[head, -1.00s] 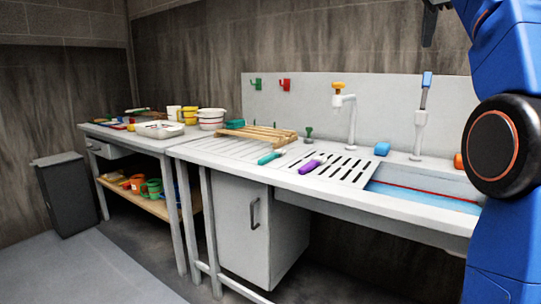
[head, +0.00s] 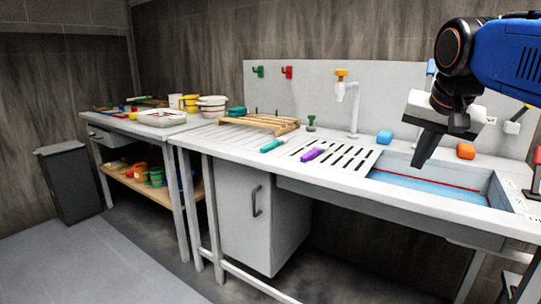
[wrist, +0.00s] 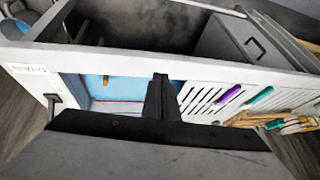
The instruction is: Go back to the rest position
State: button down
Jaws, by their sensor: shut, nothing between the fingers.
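My gripper (head: 424,150) hangs from the blue arm at the right of the head view, pointing down above the sink basin (head: 430,186). Its dark fingers are together with nothing between them. In the wrist view the closed fingers (wrist: 160,98) point at the counter, between the blue basin floor (wrist: 112,86) and the slotted drainer (wrist: 203,97). The gripper appears apart from the counter and its objects.
A purple-handled tool (head: 319,153) and a teal-handled tool (head: 272,145) lie on the drainboard. Bowls (head: 212,107) are on the left table.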

jog(key=s+a+f+n, duration=0.1)
jog(key=s+f+n, duration=0.1)
jog(key=s+f, duration=0.3)
jog(key=s+a+f+n, duration=0.1)
jog(key=s+f, duration=0.5)
jog(key=f, duration=0.7)
jog(key=s+a+f+n+y, duration=0.1)
jog(key=s+f+n, duration=0.2)
jog(key=f, duration=0.6)
jog(key=s, duration=0.2)
jog(key=shift+s+a+f+g, duration=0.2)
jog(key=shift+s+a+g, duration=0.15)
jog(key=shift+s+g, duration=0.05)
